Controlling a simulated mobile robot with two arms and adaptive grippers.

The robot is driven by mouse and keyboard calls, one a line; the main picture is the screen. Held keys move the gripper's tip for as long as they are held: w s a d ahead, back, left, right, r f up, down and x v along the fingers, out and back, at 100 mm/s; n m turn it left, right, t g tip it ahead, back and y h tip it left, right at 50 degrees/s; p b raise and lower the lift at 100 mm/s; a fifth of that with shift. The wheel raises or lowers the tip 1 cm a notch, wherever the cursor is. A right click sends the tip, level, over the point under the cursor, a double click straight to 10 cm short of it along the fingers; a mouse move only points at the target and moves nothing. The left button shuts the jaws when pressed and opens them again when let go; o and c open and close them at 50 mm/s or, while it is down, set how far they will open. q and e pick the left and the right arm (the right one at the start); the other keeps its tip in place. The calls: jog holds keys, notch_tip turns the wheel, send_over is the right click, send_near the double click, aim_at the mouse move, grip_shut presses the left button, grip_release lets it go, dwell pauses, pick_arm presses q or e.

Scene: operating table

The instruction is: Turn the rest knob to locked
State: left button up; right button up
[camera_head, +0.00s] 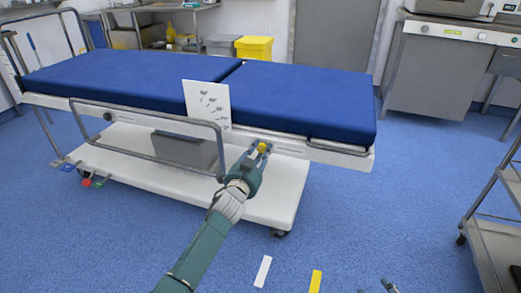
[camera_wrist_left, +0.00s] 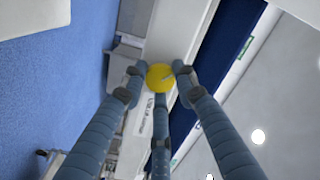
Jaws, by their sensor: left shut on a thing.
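The rest knob (camera_head: 262,147) is a small yellow knob on the white side rail of the operating table (camera_head: 300,97). My left gripper (camera_head: 260,150) reaches it from the front, its fingers around the knob. In the left wrist view the round yellow knob (camera_wrist_left: 160,77) sits between the fingertips of my left gripper (camera_wrist_left: 158,82), which is shut on it. A light mark shows on the knob's face, and partly legible lettering is on the rail beside it. A white angle-scale plate (camera_head: 207,103) stands at the table's side. Only the tips of my right gripper (camera_head: 389,286) show at the bottom edge.
A metal side rail (camera_head: 150,118) runs left of the knob, and another (camera_head: 325,147) runs right. Coloured pedals (camera_head: 86,182) are at the base's left end. A metal cart (camera_head: 495,225) stands at right. Blue floor in front is mostly clear, with white and yellow strips.

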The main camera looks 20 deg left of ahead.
pick_arm(q)
jog(key=m, duration=0.4)
jog(key=shift+m, duration=0.3)
jog(key=m, duration=0.4)
jog(key=shift+m, duration=0.4)
jog(key=o, duration=1.1)
jog(key=shift+o, duration=0.2)
jog(key=s, duration=1.2)
jog(key=shift+a, duration=0.2)
